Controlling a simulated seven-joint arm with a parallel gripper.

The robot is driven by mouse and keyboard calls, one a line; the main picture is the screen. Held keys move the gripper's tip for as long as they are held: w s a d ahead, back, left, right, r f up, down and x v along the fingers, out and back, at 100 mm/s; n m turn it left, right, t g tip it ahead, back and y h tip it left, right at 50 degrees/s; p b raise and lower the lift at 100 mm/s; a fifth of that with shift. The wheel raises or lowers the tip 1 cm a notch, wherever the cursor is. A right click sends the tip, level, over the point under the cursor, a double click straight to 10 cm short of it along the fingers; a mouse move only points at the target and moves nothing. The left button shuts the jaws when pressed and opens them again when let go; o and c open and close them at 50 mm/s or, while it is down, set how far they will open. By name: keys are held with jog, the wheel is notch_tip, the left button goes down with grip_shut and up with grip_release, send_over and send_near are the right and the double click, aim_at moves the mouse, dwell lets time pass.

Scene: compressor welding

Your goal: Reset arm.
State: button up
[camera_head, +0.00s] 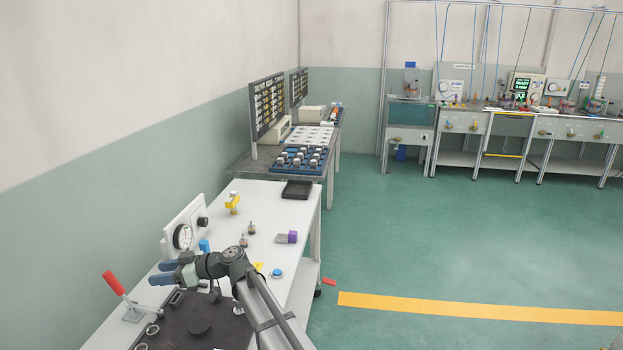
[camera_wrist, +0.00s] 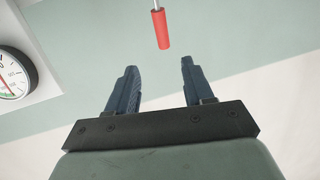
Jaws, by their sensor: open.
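My gripper (camera_head: 162,273) is at the lower left of the head view, above the left part of the white workbench (camera_head: 268,210). Its two blue fingers point left, toward the wall. In the wrist view my gripper (camera_wrist: 158,82) shows its fingers spread apart with nothing between them. A red-handled lever (camera_head: 115,284) stands near the fingers on the bench. Its red handle (camera_wrist: 162,29) shows beyond the fingertips in the wrist view, apart from them.
A panel with a round gauge (camera_head: 182,236) stands behind my gripper; the gauge (camera_wrist: 12,75) is at left in the wrist view. A black plate (camera_head: 230,328) lies below my arm. Small parts, a purple block (camera_head: 292,237) and a black tray (camera_head: 297,190) lie farther along the bench.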

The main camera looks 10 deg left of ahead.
jog(key=w+d+r+m+t, duration=0.2)
jog(key=w+d+m+t, duration=0.25)
jog(key=w+d, duration=0.45)
jog(key=w+d+r+m+t, duration=0.3)
jog(key=w+d+m+t, duration=0.15)
jog(key=w+d, duration=0.45)
jog(key=w+d+f+m+t+h, duration=0.25)
jog(key=w+d+f+m, duration=0.2)
jog(key=d+f, duration=0.85)
jog(key=s+d+f+m+g+h, duration=0.1)
jog(key=s+d+f+g+h, duration=0.1)
jog(key=s+d+f, duration=0.7)
jog(key=s+d+f+m+g+h, duration=0.1)
jog(key=s+d+f+g+h, duration=0.4)
jog(key=f, duration=0.9)
jog(key=s+d+f+m, duration=0.1)
jog(key=s+d+f, duration=0.4)
jog(key=s+f, duration=0.45)
jog(key=s+d+f+m+g+h, duration=0.1)
jog(key=s+d+f, duration=0.3)
jog(key=s, duration=0.7)
jog(key=s+d+f+g+h, duration=0.3)
jog(key=s+d, duration=0.4)
jog(key=s, duration=0.3)
jog(key=s+d+f+m+g+h, duration=0.1)
jog(key=s+d+f+g, duration=0.3)
jog(key=s, duration=0.7)
jog(key=shift+s+d+f+m+h, duration=0.35)
jog(key=shift+d+f+h, duration=0.25)
jog(key=shift+d, duration=0.45)
